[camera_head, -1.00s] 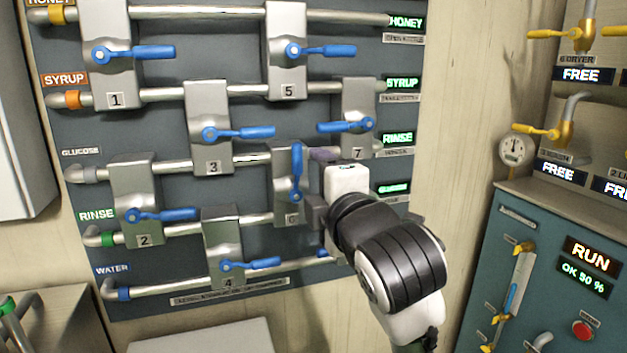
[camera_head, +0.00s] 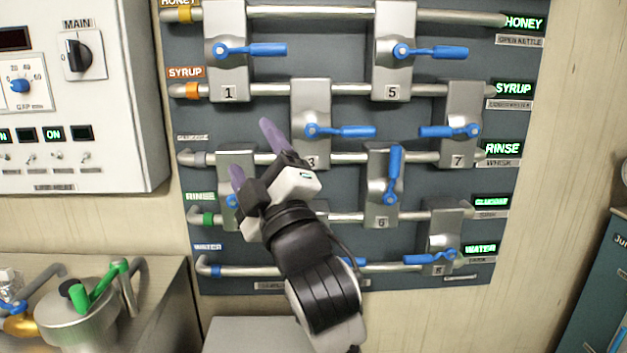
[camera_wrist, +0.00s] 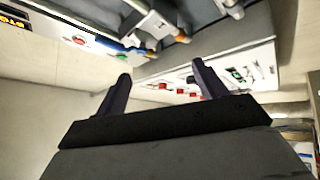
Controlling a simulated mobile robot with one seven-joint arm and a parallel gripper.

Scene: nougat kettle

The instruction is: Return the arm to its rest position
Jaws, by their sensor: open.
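My gripper (camera_head: 254,158) is open, with its two purple fingers spread and nothing between them. In the head view it stands in front of the lower left part of the dark valve panel (camera_head: 335,190), pointing up and to the left. My wrist and forearm hide much of valves 2 and 4 and part of valve 3. In the wrist view both fingers of my gripper (camera_wrist: 160,85) rise apart, with a pale wall and tilted panels beyond them.
Valves with blue handles stick out from the panel, such as valve 6's upright handle (camera_head: 395,174). A white control cabinet (camera_head: 110,120) hangs at the left. A steel vessel (camera_head: 85,320) with a green handle stands at the lower left. Bare wall (camera_head: 570,190) lies right of the panel.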

